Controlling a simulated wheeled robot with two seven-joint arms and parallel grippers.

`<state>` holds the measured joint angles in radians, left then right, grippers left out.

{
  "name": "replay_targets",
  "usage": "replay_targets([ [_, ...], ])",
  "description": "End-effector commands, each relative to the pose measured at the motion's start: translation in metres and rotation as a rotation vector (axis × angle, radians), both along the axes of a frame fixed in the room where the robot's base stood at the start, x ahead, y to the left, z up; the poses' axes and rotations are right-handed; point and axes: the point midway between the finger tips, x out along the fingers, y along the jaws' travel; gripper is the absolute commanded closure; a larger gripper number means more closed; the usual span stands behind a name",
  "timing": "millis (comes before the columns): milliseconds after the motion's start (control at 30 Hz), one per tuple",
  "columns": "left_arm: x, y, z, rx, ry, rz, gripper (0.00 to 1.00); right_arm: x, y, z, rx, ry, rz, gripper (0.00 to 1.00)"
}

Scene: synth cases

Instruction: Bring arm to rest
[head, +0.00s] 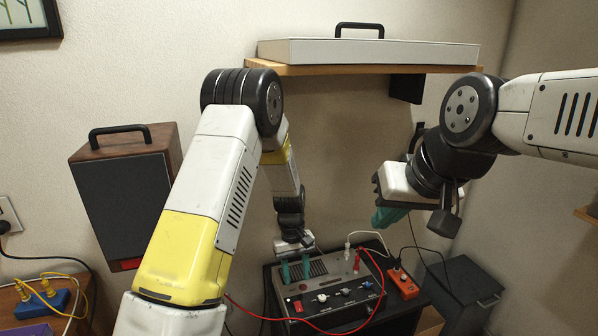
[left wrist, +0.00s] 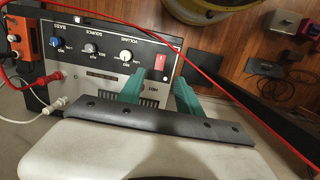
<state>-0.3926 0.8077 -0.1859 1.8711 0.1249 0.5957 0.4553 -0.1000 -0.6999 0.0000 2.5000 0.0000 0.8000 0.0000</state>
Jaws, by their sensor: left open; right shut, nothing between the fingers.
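My left gripper (head: 296,270) reaches down from the left arm to a grey and black amplifier (head: 338,302) in the head view. Its teal fingers are apart with nothing seen between them. In the left wrist view the left gripper (left wrist: 160,88) has its fingers over the edge of the amplifier (left wrist: 105,58), near a red switch; whether they touch it I cannot tell. My right gripper (head: 388,217) is shut and empty, hanging in the air above and right of the amplifier. Its fingertips point down and left.
Red and white cables run from the amplifier, beside an orange box (head: 402,283). A shelf (head: 330,70) carrying a flat white case (head: 370,53) is above. A wooden speaker (head: 128,205) stands left. A dark cabinet (head: 465,290) is at lower right.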

Motion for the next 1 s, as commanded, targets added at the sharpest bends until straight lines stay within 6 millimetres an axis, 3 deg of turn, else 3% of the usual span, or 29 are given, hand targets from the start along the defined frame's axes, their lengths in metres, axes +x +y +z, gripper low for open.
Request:
replay_targets([
  [33, 0.003, 0.004, 0.024, -0.020, -0.026, -0.001, 0.58, 0.000, 0.000, 0.000, 0.000, 0.000, 0.000, 1.00],
  [233, -0.007, 0.028, 0.124, -0.093, -0.135, -0.049, 0.58, 0.000, 0.000, 0.000, 0.000, 0.000, 0.000, 1.00],
  [500, -0.053, 0.066, 0.236, -0.148, -0.305, -0.132, 0.58, 0.000, 0.000, 0.000, 0.000, 0.000, 0.000, 1.00],
  [800, -0.133, 0.107, 0.317, -0.134, -0.508, -0.231, 0.58, 0.000, 0.000, 0.000, 0.000, 0.000, 0.000, 1.00],
  [1000, -0.184, 0.125, 0.340, -0.089, -0.622, -0.289, 0.58, 0.000, 0.000, 0.000, 0.000, 0.000, 0.000, 1.00],
])
